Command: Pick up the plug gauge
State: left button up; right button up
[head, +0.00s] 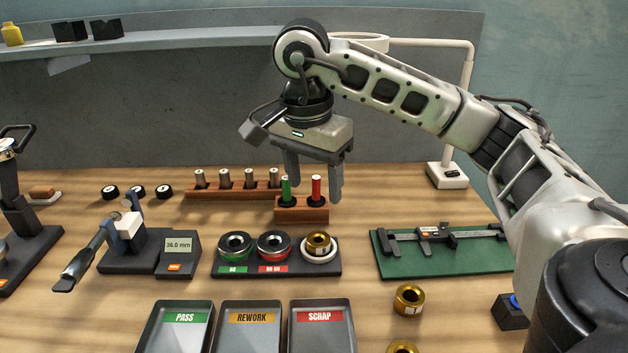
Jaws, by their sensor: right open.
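Two plug gauges stand upright in a small wooden block (301,214): one with a green handle (286,188) on the left and one with a red handle (316,187) on the right. My right gripper (315,188) is open and points down at the block. One finger shows to the left near the green handle, the other to the right of the red handle. Nothing is visibly held between the fingers. Whether the fingers are in front of or behind the handles is hard to tell. My left gripper is not in view.
A wooden rack (235,190) of several pins stands just left of the block. In front is a black ring gauge holder (277,270). A green mat (450,262) with a caliper lies right. Nearer are PASS (180,335), REWORK (249,335) and SCRAP (321,335) trays.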

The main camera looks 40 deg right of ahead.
aim_at(287, 201)
jog(key=k, duration=1)
